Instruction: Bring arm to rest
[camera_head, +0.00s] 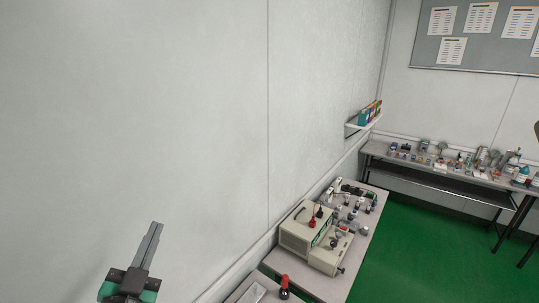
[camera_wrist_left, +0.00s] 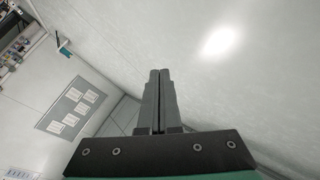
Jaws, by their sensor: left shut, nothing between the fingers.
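My left gripper (camera_head: 150,243) is at the lower left of the head view, raised in front of the pale wall. Its two fingers are together and point up, with nothing between them. The left wrist view shows the same closed fingers (camera_wrist_left: 159,84) in the middle, with wall and ceiling behind them. The gripper touches nothing that I can see. My right gripper is in neither view; a dark shape at the right edge of the head view is too cut off to identify.
A side bench (camera_head: 341,287) along the wall holds a beige tester (camera_head: 310,238), small parts and a red-topped item (camera_head: 284,283). A back bench (camera_head: 430,162) carries many small items. A wall shelf (camera_head: 362,124) holds colourful binders. Green floor (camera_head: 410,255) is clear at right.

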